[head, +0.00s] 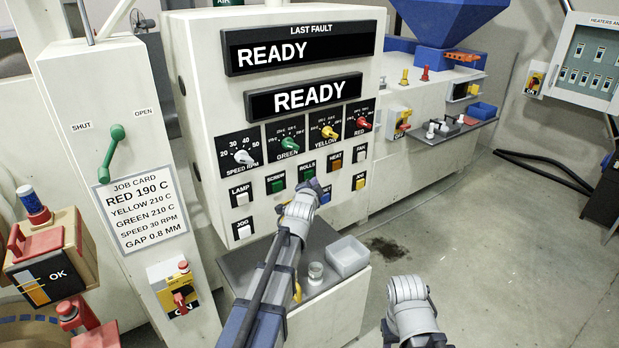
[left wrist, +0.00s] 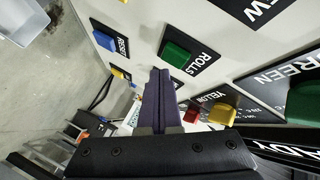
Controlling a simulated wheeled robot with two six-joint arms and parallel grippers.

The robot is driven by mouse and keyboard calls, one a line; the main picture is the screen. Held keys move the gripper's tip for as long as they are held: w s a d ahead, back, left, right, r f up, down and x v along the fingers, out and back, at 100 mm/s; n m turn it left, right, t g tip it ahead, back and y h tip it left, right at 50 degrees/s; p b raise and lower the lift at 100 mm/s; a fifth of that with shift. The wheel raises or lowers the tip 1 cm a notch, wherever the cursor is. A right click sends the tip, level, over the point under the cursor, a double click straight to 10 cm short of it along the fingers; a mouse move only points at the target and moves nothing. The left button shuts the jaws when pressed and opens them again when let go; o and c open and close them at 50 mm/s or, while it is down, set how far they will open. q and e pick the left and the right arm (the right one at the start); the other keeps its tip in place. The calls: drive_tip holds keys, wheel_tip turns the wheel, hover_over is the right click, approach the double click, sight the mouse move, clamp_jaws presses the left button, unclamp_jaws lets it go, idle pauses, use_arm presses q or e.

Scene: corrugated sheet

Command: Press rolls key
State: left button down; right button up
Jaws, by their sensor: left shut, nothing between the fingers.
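The rolls key is a green square button on a dark plate labelled ROLLS. It shows in the head view (head: 308,175) in the upper row of keys, and large in the left wrist view (left wrist: 177,53). My left gripper (head: 308,183) is in front of the panel, just below the rolls key in the head view, and partly covers the lower row of keys. In the left wrist view its dark fingers (left wrist: 160,74) are shut and empty, with the tips beside the ROLLS plate. I cannot tell whether they touch the panel.
The green screw key (head: 277,186) and orange heater key (head: 335,164) flank the rolls key. The blue reset key (head: 325,197) is below. Knobs (head: 289,144) stick out above.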

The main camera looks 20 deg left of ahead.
use_arm(q)
drive_tip(key=shift+a, duration=0.1)
idle(0.5)
drive_tip(key=shift+w+a, duration=0.3)
drive_tip(key=shift+w+a, duration=0.2)
drive_tip(key=shift+a, duration=0.05)
idle(0.7)
drive_tip(key=shift+s+d, duration=0.5)
drive_tip(key=shift+d, duration=0.15)
drive_tip(key=shift+s+d, duration=0.95)
drive_tip(key=shift+d, duration=0.25)
drive_tip(key=shift+s+d, duration=0.9)
drive_tip(key=shift+d, duration=0.25)
